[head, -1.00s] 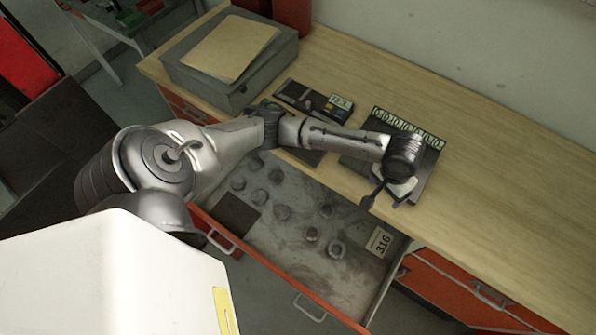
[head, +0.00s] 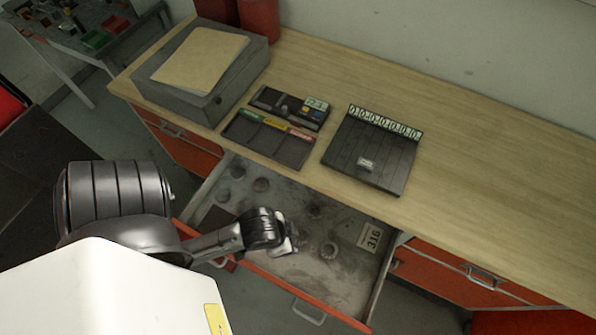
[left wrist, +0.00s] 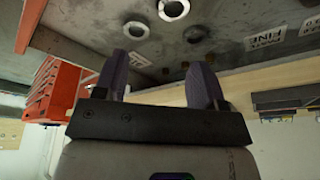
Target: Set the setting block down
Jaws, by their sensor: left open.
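A small pale block (head: 366,163), which looks like the setting block, rests on the dark ribbed tray (head: 345,150) on the bench. The tray has a row of number labels along its back edge. My left gripper (head: 292,240) is over the open drawer, below and left of the block and well apart from it. In the left wrist view its two purple-grey fingers (left wrist: 162,80) are spread with nothing between them. The block is not seen in the left wrist view. My right gripper is in neither view.
The open drawer (head: 345,285) holds several round metal pieces and a card marked 316 (head: 371,238). A black organiser (head: 265,145) with coloured strips lies left of the tray. A grey box (head: 180,95) with a folder stands further left. The bench's right side is clear.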

